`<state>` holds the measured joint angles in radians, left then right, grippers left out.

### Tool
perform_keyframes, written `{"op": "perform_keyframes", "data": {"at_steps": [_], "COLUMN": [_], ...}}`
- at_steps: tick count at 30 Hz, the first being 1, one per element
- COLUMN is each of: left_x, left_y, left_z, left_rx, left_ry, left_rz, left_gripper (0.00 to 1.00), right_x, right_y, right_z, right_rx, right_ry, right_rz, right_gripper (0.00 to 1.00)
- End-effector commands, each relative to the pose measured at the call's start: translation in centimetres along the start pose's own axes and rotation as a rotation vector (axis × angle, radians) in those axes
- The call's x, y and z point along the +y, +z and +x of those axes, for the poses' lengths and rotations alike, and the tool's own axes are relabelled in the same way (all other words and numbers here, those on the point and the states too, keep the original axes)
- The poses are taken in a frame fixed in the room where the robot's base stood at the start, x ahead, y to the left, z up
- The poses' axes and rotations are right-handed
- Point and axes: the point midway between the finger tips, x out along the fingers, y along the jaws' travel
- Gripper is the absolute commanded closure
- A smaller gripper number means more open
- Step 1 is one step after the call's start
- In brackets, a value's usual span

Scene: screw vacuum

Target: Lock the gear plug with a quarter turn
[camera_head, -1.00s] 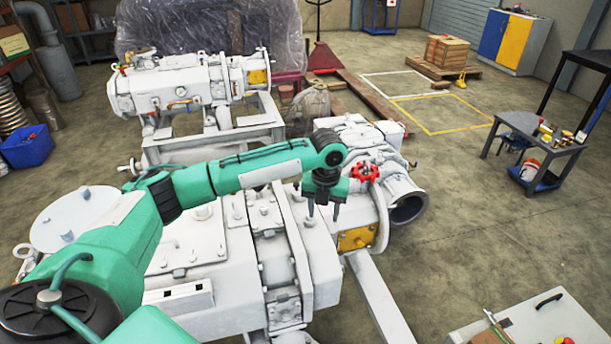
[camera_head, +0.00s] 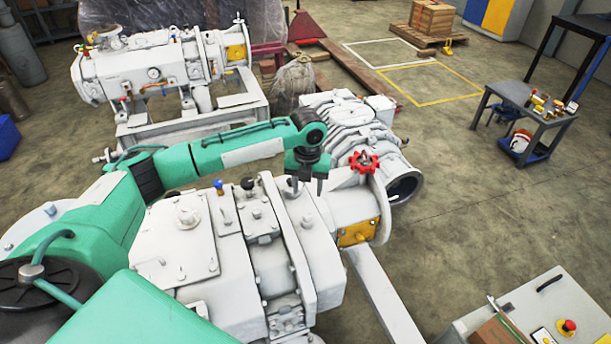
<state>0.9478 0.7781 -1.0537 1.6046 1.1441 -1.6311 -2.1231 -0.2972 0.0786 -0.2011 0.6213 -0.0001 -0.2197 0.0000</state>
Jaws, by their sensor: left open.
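The large white pump (camera_head: 190,250) fills the middle of the head view. On its top I see a blue-topped plug (camera_head: 218,188) and a black-topped plug (camera_head: 247,184); I cannot tell which, if either, is the gear plug. My left gripper (camera_head: 307,190) points down over the pump's top, right of both plugs. Its two dark fingers are open, with nothing seen between them. Whether the fingertips touch the pump is unclear. My green left arm hides part of the pump's far left side. My right gripper is not in view.
A red handwheel (camera_head: 363,162) stands just right of my left gripper, above a yellow plate (camera_head: 356,233). A second white pump (camera_head: 150,75) stands behind. A control box (camera_head: 545,310) is at the lower right. The floor on the right is mostly clear.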

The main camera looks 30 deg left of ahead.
Motion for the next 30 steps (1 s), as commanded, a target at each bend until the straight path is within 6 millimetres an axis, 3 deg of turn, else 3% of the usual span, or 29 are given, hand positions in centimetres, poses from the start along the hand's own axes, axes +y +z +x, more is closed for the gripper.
{"op": "perform_keyframes", "data": {"at_steps": [6, 15, 21, 30], "left_x": [0.1, 0.0, 0.1, 0.0], "left_y": [-0.1, -0.1, 0.0, 0.0], "left_z": [4.2, 9.4, 11.0, 11.4], "left_rx": [0.004, 0.002, -0.001, -0.001], "left_ry": [0.003, 0.000, 0.001, 0.001], "left_rz": [-0.001, 0.000, 0.000, 0.001], "left_gripper": [0.53, 0.53, 0.53, 0.53], "right_x": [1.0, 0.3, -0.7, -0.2], "right_y": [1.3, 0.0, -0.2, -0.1], "right_z": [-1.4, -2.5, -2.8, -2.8], "right_rx": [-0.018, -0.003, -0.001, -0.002], "right_ry": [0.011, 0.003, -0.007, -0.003], "right_rz": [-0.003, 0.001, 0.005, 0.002], "right_gripper": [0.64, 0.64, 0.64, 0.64]}}
